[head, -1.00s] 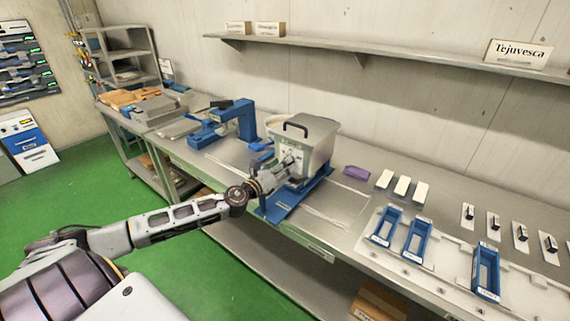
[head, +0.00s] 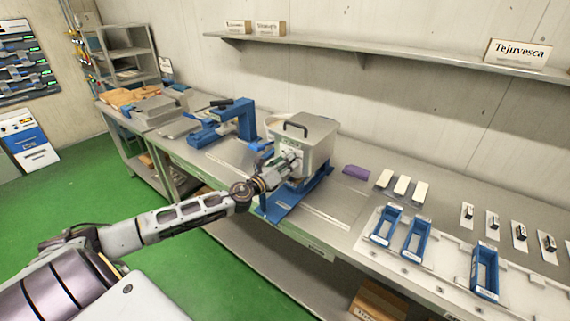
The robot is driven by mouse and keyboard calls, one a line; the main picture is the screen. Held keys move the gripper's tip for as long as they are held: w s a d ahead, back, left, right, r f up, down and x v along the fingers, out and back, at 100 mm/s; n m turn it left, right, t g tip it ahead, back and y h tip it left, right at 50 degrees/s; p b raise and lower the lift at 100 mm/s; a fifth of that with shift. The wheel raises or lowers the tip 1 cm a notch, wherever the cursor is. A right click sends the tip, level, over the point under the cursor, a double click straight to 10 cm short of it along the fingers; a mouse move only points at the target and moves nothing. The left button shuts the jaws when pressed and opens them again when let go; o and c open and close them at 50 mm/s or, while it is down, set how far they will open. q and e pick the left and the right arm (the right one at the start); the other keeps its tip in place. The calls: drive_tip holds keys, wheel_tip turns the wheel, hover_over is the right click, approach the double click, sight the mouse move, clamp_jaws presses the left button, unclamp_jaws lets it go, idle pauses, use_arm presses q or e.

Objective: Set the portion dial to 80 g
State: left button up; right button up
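The nougat kettle, a grey metal box (head: 312,133) with a black handle on its lid, stands on a blue base (head: 283,204) on the workbench. My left gripper (head: 288,160) is at the kettle's front left face, where the portion dial seems to be. The gripper covers that spot, so the dial and its setting cannot be read. Whether the fingers are closed on it cannot be told at this size. My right gripper is not in view.
A blue press-like device (head: 228,122) stands left of the kettle. A purple block (head: 356,172), white blocks (head: 401,186) and blue trays (head: 418,238) lie to the right. A shelf (head: 390,60) runs along the wall above. Bare bench top shows right of the base.

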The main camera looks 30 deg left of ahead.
use_arm(q)
drive_tip(key=c, duration=0.7)
drive_tip(key=shift+n, duration=0.3)
drive_tip(key=shift+n+p, duration=1.05)
drive_tip(key=shift+n, duration=4.45)
drive_tip(key=o, duration=1)
